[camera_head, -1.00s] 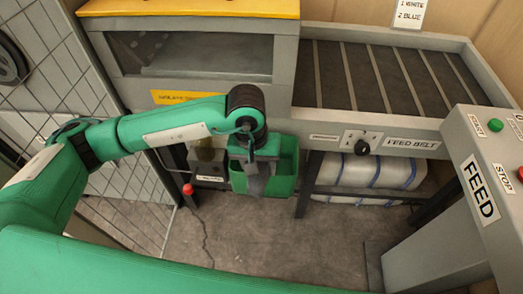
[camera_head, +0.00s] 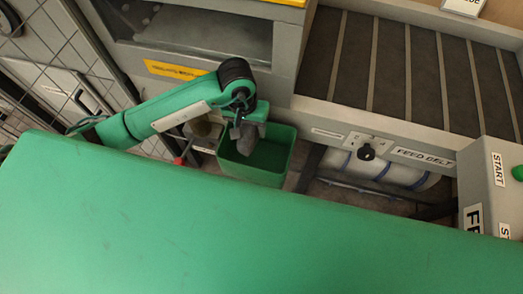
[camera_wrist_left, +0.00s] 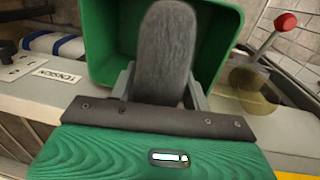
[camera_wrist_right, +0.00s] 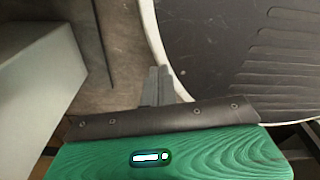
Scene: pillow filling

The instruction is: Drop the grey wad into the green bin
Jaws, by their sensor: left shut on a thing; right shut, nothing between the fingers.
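The grey wad (camera_wrist_left: 166,52) is an elongated, fuzzy lump between the fingers of my left gripper (camera_wrist_left: 160,85) in the left wrist view. In the head view the wad (camera_head: 246,138) hangs from my left gripper (camera_head: 243,122), over the left part of the green bin's opening. The green bin (camera_head: 268,160) is open-topped and stands below the machine front; its rim (camera_wrist_left: 228,30) surrounds the wad in the left wrist view. I cannot tell how deep the wad sits. My right gripper (camera_wrist_right: 158,88) is shut and empty in the right wrist view, and is not visible in the head view.
The feed belt (camera_head: 400,70) runs along the back right, with a black knob (camera_head: 366,152) on its front. A red-knobbed lever (camera_wrist_left: 285,21) stands beside the bin. A control box (camera_head: 492,185) is at right. A dark round-edged surface (camera_wrist_right: 235,50) lies near my right gripper.

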